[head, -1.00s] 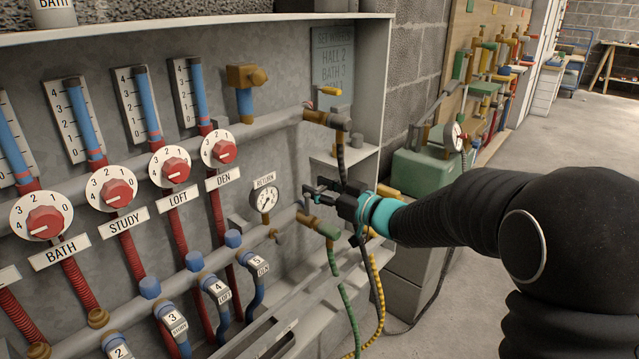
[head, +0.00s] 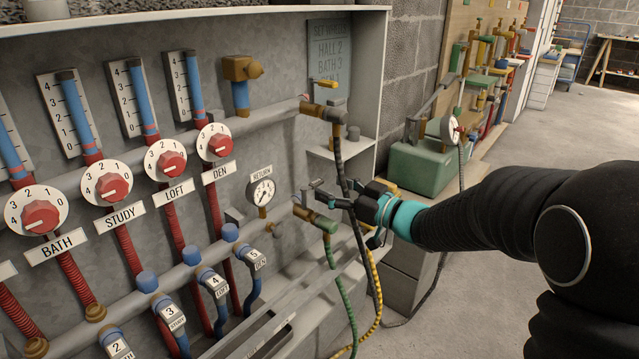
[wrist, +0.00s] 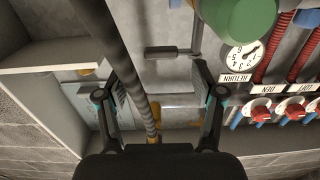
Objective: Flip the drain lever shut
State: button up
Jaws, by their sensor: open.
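The drain valve (head: 314,219) is a brass body with a green end at the right end of the lower pipe. A small grey lever with a dark handle (head: 318,183) stands up at it. In the wrist view, which is upside down, the lever's handle (wrist: 160,52) lies crosswise, just past the fingertips and between them in the picture. The green end (wrist: 250,18) is close at the upper right. My gripper (head: 338,194) is open beside the lever, with nothing visibly gripped; it also shows in the wrist view (wrist: 157,78). Contact with the lever cannot be told.
A dark ribbed hose (wrist: 135,65) crosses between my fingers in the wrist view; its depth is unclear. A return gauge (head: 262,192) is left of the valve. A yellow lever (head: 326,83) sits above. Green and yellow hoses (head: 341,290) hang below.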

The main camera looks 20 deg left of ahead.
jog(key=v, duration=0.7)
jog(key=shift+a, duration=0.1)
